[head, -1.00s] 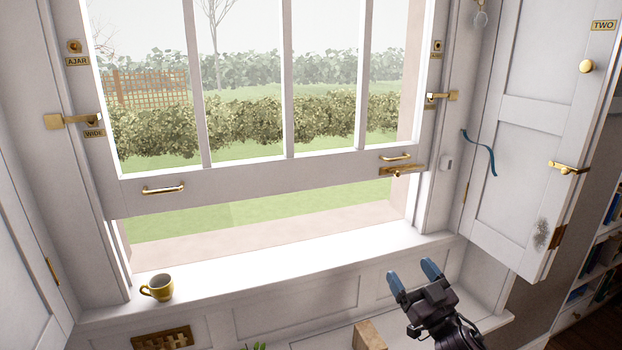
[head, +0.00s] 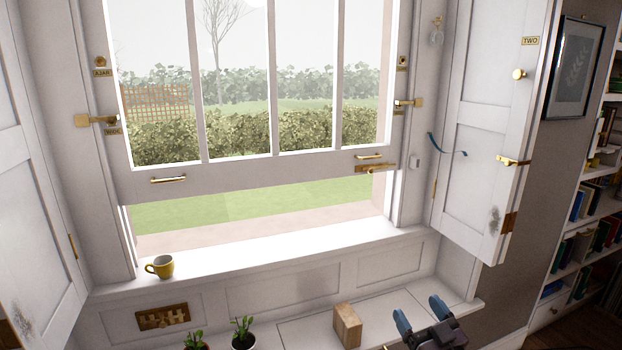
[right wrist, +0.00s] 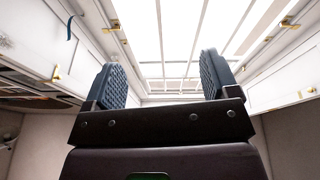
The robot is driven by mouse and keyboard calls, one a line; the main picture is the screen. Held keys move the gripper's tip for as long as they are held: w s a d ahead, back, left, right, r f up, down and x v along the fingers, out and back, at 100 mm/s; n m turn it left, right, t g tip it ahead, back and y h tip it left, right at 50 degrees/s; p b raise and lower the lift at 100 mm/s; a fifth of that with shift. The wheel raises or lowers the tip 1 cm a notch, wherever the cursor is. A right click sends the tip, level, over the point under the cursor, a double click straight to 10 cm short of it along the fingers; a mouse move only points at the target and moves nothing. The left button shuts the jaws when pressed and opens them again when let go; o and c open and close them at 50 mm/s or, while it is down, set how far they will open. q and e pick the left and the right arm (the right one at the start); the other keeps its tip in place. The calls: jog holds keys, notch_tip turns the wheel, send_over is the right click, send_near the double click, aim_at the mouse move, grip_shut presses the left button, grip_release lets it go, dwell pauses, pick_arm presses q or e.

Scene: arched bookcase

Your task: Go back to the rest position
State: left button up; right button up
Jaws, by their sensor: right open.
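My right gripper (head: 421,315) is at the lower right of the head view, in front of the window seat. Its two blue-padded fingers stand apart with nothing between them. The open fingers also show in the right wrist view (right wrist: 160,80), pointing up toward the window. My left gripper is not in view. The sash window (head: 240,171) is partly raised, with a gap above the sill.
A yellow mug (head: 160,267) stands on the sill's left end. A wooden block (head: 347,326) and potted plants (head: 243,335) are on the seat below. A shutter (head: 480,150) stands open at right, near a bookcase (head: 580,215).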

jog(key=s+d+f+m+g+h+b, duration=0.1)
jog(key=s+d+f+g+h+b, duration=0.2)
jog(key=s+f, duration=0.95)
jog(key=s+d+f+m+g+h+b, duration=0.1)
jog(key=s+f+g+h+b, duration=0.25)
jog(key=s+f, duration=0.9)
pick_arm(q)
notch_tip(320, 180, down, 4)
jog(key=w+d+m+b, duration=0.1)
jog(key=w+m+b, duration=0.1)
jog(key=b, duration=0.1)
pick_arm(e)
jog(key=s+r+g, duration=0.1)
jog(key=s+g, duration=0.3)
jog(key=s, duration=0.8)
pick_arm(q)
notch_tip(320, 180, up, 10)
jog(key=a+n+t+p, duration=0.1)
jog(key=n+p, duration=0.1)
jog(key=p, duration=1.5)
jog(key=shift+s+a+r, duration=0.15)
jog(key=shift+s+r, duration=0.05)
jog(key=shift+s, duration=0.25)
pick_arm(e)
notch_tip(320, 180, up, 11)
jog(key=d+m+t, duration=0.1)
jog(key=shift+s+m, duration=0.4)
